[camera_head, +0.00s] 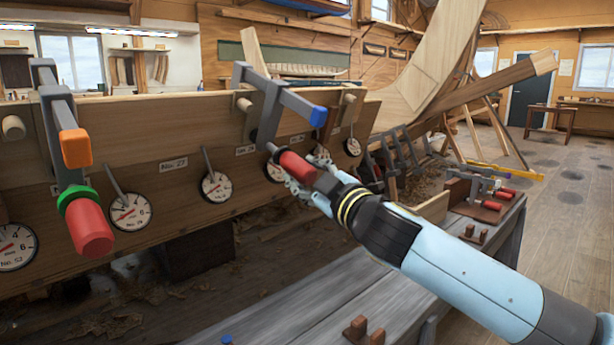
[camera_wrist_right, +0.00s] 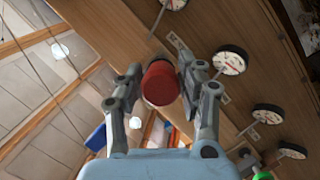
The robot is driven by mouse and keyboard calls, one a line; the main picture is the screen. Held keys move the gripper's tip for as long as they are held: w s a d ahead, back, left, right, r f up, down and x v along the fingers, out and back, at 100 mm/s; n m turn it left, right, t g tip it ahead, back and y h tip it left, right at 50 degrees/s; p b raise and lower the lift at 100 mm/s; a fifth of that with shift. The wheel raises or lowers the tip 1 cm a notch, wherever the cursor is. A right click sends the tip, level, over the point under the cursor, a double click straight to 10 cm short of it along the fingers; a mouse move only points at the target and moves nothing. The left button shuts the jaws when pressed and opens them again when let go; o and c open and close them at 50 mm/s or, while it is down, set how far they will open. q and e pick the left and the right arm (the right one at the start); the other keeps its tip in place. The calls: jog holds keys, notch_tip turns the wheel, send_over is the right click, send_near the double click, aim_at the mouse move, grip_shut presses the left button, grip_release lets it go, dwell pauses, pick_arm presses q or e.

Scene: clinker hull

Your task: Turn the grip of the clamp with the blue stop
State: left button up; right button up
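The clamp with the blue stop (camera_head: 318,116) sits on the plank edge, a grey bar with a screw slanting down to a red grip (camera_head: 298,167). My right gripper (camera_head: 306,176) has its fingers on both sides of this red grip. In the right wrist view the grip (camera_wrist_right: 160,84) shows end-on between the fingertips (camera_wrist_right: 161,80), which look shut on it; contact is hard to see. The blue stop (camera_wrist_right: 96,137) also shows there at lower left. A dial (camera_head: 274,171) is partly hidden behind the grip. My left gripper is not in view.
At left a nearer clamp has an orange stop (camera_head: 76,148), a green ring (camera_head: 77,197) and a red grip (camera_head: 90,228). Dials such as one at centre left (camera_head: 216,187) line the plank (camera_head: 150,125). A grey bench (camera_head: 300,290) lies below my right arm.

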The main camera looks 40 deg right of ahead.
jog(key=o, duration=0.3)
jog(key=shift+o, duration=0.2)
jog(key=s+a+f, duration=0.1)
jog(key=s, duration=1.1)
jog(key=shift+f, duration=0.2)
jog(key=shift+w+a, duration=0.1)
